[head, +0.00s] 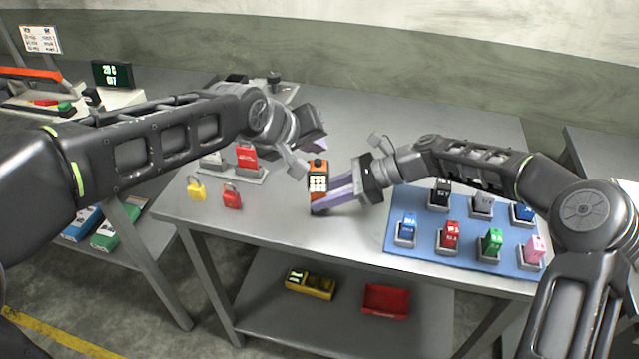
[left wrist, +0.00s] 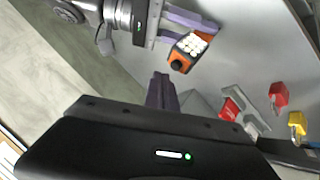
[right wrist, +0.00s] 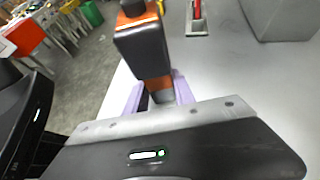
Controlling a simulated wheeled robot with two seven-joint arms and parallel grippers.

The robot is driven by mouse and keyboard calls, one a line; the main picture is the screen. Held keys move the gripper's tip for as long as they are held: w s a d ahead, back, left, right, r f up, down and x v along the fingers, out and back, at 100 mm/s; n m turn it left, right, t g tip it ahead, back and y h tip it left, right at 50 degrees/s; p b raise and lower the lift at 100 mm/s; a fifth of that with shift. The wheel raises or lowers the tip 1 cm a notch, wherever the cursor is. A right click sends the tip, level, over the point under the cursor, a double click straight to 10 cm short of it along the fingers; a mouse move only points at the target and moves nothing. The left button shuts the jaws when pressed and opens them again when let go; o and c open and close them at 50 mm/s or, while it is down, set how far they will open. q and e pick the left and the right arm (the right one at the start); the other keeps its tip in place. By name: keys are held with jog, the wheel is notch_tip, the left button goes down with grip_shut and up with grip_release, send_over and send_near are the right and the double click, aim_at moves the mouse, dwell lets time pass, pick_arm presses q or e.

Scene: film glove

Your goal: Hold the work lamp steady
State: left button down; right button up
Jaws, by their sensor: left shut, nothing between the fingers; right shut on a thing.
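The work lamp (head: 318,179) is a small orange and black block with a grid of bright white lights on its face and a black knob on top. It stands roughly upright over the grey table, and also shows in the left wrist view (left wrist: 187,51) and from behind in the right wrist view (right wrist: 145,45). My right gripper (head: 330,200) is shut on its lower part with purple fingers. My left gripper (head: 318,145) is above and behind the lamp, apart from it; its purple fingers are together and empty in the left wrist view (left wrist: 162,92).
A blue mat (head: 430,243) with several coloured blocks in holders lies at the right. A yellow padlock (head: 196,190) and a red padlock (head: 232,198) lie at the left front. A grey stand (head: 232,172) with red pieces is behind them. The table's front centre is clear.

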pick_arm(q)
notch_tip(320, 180, up, 6)
dwell(0.5)
pick_arm(e)
jog(key=o, duration=1.1)
jog(key=shift+c, duration=0.2)
jog(key=v, duration=1.2)
